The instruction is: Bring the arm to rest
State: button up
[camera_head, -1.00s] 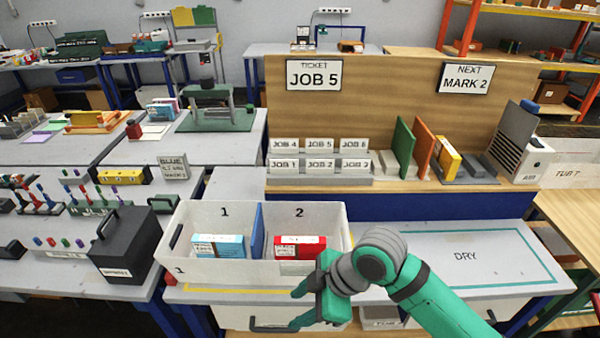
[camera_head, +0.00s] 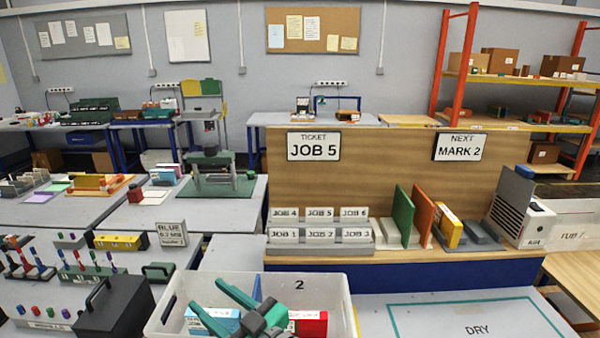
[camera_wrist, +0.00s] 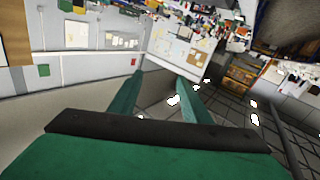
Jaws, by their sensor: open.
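My gripper (camera_head: 208,297) is at the bottom of the head view, in front of or over the white two-part bin (camera_head: 346,312); its exact height above the bin cannot be told. Its two green fingers are spread with nothing between them. They also show spread and empty in the wrist view (camera_wrist: 160,77), which looks out across the room, tilted. A blue box (camera_head: 222,318) is in the left compartment and a red box (camera_head: 313,322) in the right one, both partly covered by my gripper. The rest of my arm is below the frame.
Behind the bin stand a ticket board (camera_head: 395,165) reading JOB 5 and MARK 2, job card holders (camera_head: 319,234), and green and orange upright panels (camera_head: 403,215). A black box (camera_head: 115,308) stands to the left. The DRY area (camera_head: 470,318) to the right is clear.

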jog(key=s+d+f+m+t+h, duration=0.4)
jog(key=s+f+m+h, duration=0.15)
jog(key=f+m, duration=0.3)
jog(key=s+d+f+m+t+h, duration=0.3)
jog(key=s+d+f+m+h, duration=0.15)
jog(key=f+m+h, duration=0.45)
jog(key=s+d+f+n+g, duration=0.1)
jog(key=s+d+f, duration=0.2)
jog(key=s, duration=0.5)
jog(key=s+d+f+n, duration=0.2)
jog(key=s+f, duration=0.1)
jog(key=s, duration=0.5)
jog(key=s+d+f+n+g, duration=0.1)
jog(key=s+d+f+n, duration=0.1)
jog(key=s, duration=0.7)
jog(key=shift+d+f+g, duration=0.3)
jog(key=shift+d+f, duration=0.5)
jog(key=shift+f, duration=0.05)
jog(key=shift+s+n, duration=0.1)
jog(key=shift+n, duration=0.15)
